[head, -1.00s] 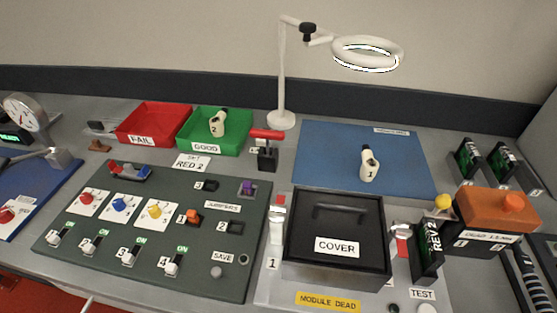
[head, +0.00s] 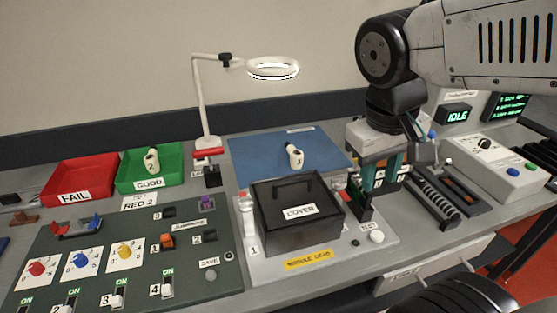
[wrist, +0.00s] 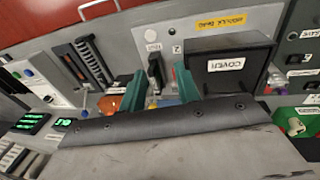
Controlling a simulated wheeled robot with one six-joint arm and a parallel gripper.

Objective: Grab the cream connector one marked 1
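The cream connector marked 1 (head: 295,155) lies on the blue mat (head: 255,155) behind the black cover box. I cannot make it out in the wrist view. A second cream connector, marked 2 (head: 151,160), is in the green GOOD tray; it also shows in the wrist view (wrist: 294,126). My gripper (head: 382,176) points down to the right of the cover box, apart from connector 1. Its two green fingers are spread with a clear gap in the wrist view (wrist: 160,86), and I see nothing held.
The black COVER box (head: 318,227) with its handle stands in front of the mat. A magnifier lamp (head: 205,115) stands at the mat's left back. A dark card stands upright near my fingers (head: 361,205). The mat around the connector is clear.

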